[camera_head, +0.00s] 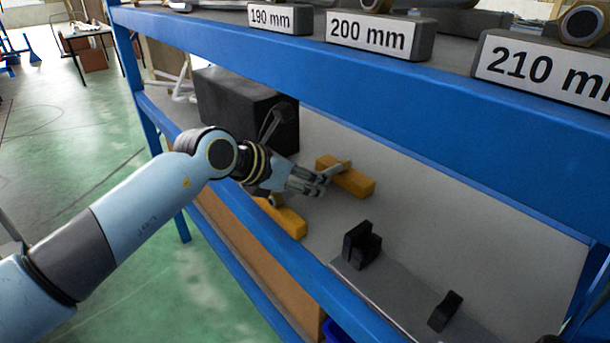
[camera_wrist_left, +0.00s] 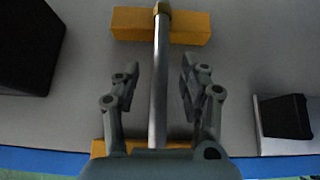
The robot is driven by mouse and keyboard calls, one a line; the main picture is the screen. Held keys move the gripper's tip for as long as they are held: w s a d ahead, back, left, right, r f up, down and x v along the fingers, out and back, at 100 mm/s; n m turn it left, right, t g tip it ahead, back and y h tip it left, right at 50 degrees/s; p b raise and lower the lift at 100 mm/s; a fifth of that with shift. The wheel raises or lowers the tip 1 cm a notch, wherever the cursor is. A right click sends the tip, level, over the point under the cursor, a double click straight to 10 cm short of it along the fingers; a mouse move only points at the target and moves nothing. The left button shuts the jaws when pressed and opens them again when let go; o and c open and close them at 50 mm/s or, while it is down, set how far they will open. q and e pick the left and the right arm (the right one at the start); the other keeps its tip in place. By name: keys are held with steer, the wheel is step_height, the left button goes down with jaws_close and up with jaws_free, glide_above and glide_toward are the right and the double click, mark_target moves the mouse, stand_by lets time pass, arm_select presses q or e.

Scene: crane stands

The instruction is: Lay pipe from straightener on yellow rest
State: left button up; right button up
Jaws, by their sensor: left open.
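A thin silver pipe (camera_wrist_left: 158,85) with a brass-coloured end runs across two yellow rest blocks. The far yellow rest (camera_head: 355,181) and near yellow rest (camera_head: 290,221) stand on the grey shelf; both also show in the left wrist view, the far one at the top (camera_wrist_left: 188,28). The pipe appears to lie on both. My left gripper (camera_head: 318,184) is open above the pipe, with its fingers on either side in the wrist view, apart from it. The straightener, a grey plate with two black blocks (camera_head: 362,246), is to the right and holds no pipe. My right gripper is not seen.
A dark box (camera_head: 243,105) stands on the shelf at left, close behind my left wrist. A blue beam (camera_head: 370,85) of the upper shelf crosses above, with labelled blocks on top. The blue front edge of the lower shelf runs below my arm. Bare shelf lies right of the far rest.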

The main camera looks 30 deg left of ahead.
arm_select(q)
steer(key=v, duration=1.2)
